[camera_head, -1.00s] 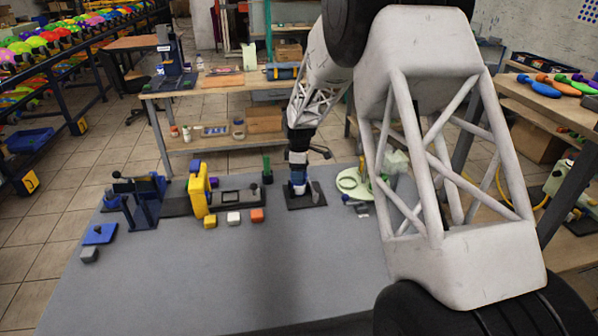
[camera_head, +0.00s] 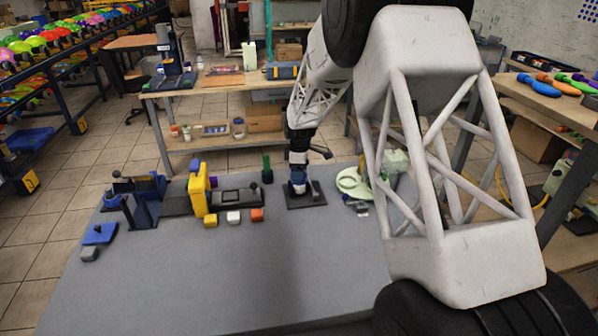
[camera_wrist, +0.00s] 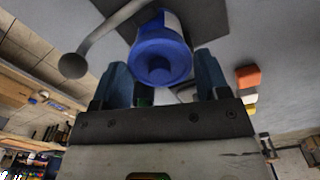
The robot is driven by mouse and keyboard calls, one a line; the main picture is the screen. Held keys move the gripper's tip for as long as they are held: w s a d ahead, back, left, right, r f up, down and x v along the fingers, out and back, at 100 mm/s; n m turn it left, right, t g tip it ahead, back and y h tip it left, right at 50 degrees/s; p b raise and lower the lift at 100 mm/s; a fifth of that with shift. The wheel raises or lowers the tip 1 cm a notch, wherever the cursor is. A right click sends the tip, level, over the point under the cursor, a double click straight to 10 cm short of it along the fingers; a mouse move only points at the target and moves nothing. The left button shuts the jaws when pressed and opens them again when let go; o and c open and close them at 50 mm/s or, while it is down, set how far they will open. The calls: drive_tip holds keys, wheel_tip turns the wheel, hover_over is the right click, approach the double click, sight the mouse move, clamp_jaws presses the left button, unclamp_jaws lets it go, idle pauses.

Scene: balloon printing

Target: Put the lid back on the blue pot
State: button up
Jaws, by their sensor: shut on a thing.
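My gripper (camera_wrist: 162,62) is shut on a round blue piece that looks like the lid (camera_wrist: 160,68), with one finger on each side of it. A white and blue body, which looks like the blue pot (camera_wrist: 172,18), shows just beyond the lid. I cannot tell whether lid and pot are fully seated together. In the head view my gripper (camera_head: 298,176) points down over a dark base plate (camera_head: 313,201), and a bit of blue shows low between the fingers. The gripper hides most of the pot there.
A grey rod with a dark ball end (camera_wrist: 73,65) stands close beside the pot. Left of the plate are a yellow frame (camera_head: 198,192) and small yellow, white and orange blocks (camera_head: 257,215). A pale green round item (camera_head: 352,183) lies to the right. The table front (camera_head: 220,285) is clear.

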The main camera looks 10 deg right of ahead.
idle(0.3)
drive_tip(key=o, duration=1)
drive_tip(key=shift+c, duration=0.2)
drive_tip(key=shift+o, duration=0.2)
drive_tip(key=shift+r, duration=0.1)
drive_tip(key=shift+r, duration=3.35)
clamp_jaws()
